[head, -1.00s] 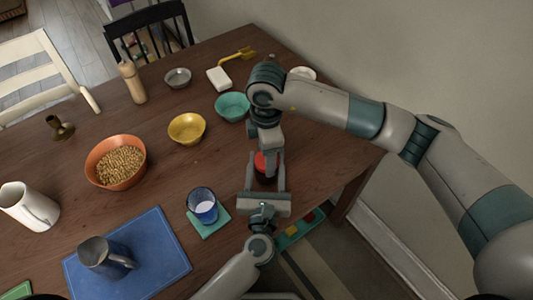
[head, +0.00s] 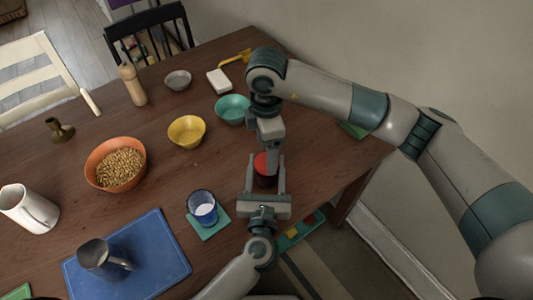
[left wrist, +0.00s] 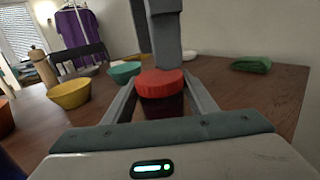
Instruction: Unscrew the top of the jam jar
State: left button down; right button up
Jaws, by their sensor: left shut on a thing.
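The jam jar has a red lid (head: 260,163) and a dark body (head: 265,180). It stands upright near the table's front right edge. My left gripper (head: 264,178) comes in from the bottom and is shut on the jar body, one finger on each side. In the left wrist view the red lid (left wrist: 161,83) sits on the dark jar body (left wrist: 162,106) between those fingers. My right gripper (head: 272,165) points down over the lid and covers part of it. In the left wrist view it (left wrist: 163,62) reaches the lid's far side; its finger gap is unclear.
A blue cup (head: 202,207) on a green coaster (head: 219,228) stands left of my left gripper. Green (head: 233,109), yellow (head: 187,131) and orange (head: 101,169) bowls stand farther left. A green item (left wrist: 252,64) lies right of the jar. The table edge is close on the right.

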jog(key=shift+r, duration=0.35)
pick_arm(q)
jog(key=c, duration=0.7)
grip_release()
jog(key=shift+o, duration=0.2)
jog(key=shift+s, duration=0.15)
pick_arm(e)
jog(key=shift+f, duration=0.1)
pick_arm(q)
jog(key=s+b, duration=0.1)
jog(key=s, duration=0.4)
jog(key=s+b, duration=0.2)
jog(key=s, duration=0.3)
jog(key=s+b, duration=0.1)
jog(key=s, duration=0.4)
jog(key=shift+s+a+f+b, duration=0.1)
jog(key=shift+s+a+b, duration=0.25)
jog(key=shift+a, duration=0.05)
pick_arm(e)
notch_tip(320, 180, down, 4)
jog(key=shift+f, duration=0.25)
pick_arm(q)
jog(key=shift+s, duration=0.7)
pick_arm(e)
jog(key=shift+f, duration=0.15)
jog(key=shift+o, duration=0.4)
